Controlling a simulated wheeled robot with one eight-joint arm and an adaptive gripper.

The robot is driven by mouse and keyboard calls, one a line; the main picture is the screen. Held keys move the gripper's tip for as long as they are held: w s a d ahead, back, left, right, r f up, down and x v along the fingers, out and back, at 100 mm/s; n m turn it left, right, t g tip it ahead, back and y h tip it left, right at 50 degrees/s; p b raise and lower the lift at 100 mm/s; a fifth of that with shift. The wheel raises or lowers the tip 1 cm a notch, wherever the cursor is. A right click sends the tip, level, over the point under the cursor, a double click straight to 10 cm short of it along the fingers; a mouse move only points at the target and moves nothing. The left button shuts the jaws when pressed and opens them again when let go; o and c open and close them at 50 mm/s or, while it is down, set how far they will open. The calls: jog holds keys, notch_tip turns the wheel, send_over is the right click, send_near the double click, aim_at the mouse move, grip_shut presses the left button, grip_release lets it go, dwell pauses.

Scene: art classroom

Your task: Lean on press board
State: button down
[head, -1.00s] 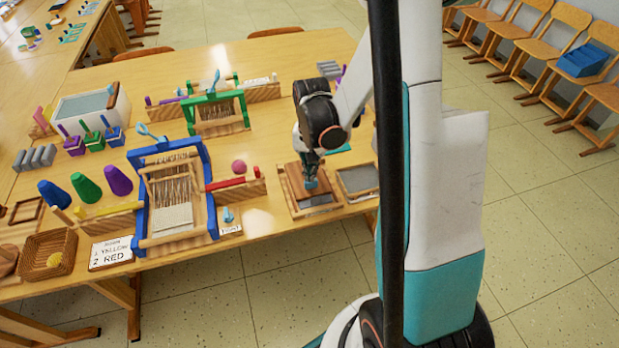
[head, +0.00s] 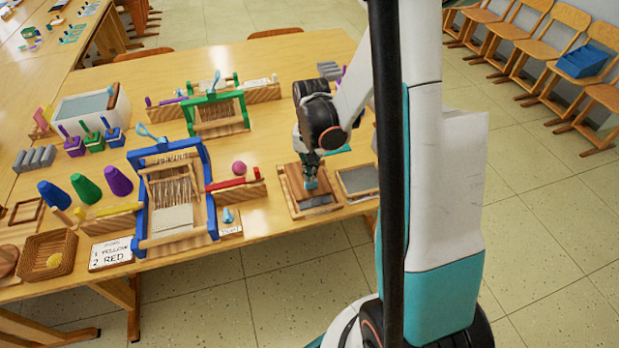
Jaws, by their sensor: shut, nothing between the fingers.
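The press board (head: 296,183) is a brown wooden board lying over a wood-framed grey screen (head: 322,203) near the front right of the table. My gripper (head: 310,184) points down at the board and is shut and empty. Its fingertips are at the board's upper face, right of its middle; they look to be touching it, but the small view does not make contact certain. The gripper and wrist hide part of the board.
A second wood-framed grey screen (head: 358,180) lies just right of the board. A blue loom (head: 208,190) and a red-handled tool on a wooden rack (head: 236,184) stand to the left.

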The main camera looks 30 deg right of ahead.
jog(key=shift+s+f+b, duration=0.1)
jog(key=shift+f+b, duration=0.95)
jog(key=shift+f, duration=0.05)
dwell(2.7)
jog(key=shift+r, duration=0.15)
jog(key=shift+r+p, duration=2.45)
jog(key=shift+r, duration=1)
